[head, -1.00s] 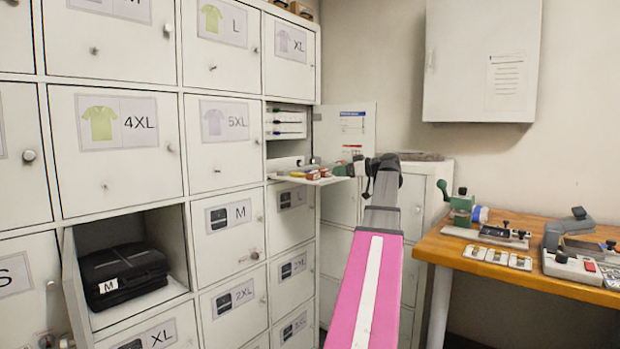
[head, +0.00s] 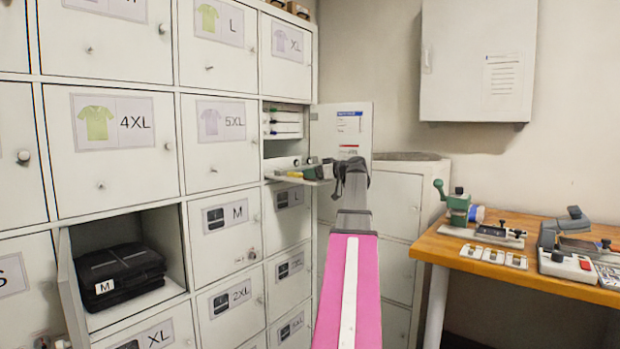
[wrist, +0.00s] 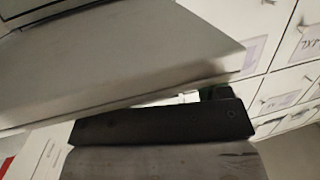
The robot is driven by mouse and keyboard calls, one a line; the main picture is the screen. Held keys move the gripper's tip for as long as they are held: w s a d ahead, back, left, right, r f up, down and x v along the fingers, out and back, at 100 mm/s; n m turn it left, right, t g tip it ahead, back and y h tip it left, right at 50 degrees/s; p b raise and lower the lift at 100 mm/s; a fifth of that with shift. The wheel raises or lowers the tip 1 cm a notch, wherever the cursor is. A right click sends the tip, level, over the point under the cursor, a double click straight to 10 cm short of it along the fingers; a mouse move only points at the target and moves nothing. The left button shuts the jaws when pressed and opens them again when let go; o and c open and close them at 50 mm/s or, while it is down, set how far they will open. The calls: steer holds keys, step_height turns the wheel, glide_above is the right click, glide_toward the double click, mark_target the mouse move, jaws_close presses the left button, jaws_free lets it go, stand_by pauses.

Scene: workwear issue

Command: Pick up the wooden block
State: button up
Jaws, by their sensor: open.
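No wooden block can be made out for certain. Small coloured items, one of them yellow (head: 293,174), lie on a pulled-out tray (head: 285,180) at an open locker compartment in the head view. My gripper (head: 322,166) is open at the right part of this tray, at about its height, and hides some of what lies there. I see nothing held in it. In the wrist view a pale slab (wrist: 130,55) fills the upper left, and a dark part of my gripper crosses below it. A small green item (wrist: 215,92) shows behind that part; the block is not clear there.
White lockers (head: 225,140) stand along the left. An open locker door (head: 345,130) is just behind my gripper. A low cabinet (head: 400,190) stands behind my arm. A wooden workbench (head: 520,262) with tools is at the right. An open lower compartment holds folded black clothing (head: 120,272).

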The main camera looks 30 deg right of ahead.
steer(key=c, duration=0.7)
steer(key=shift+r, duration=0.1)
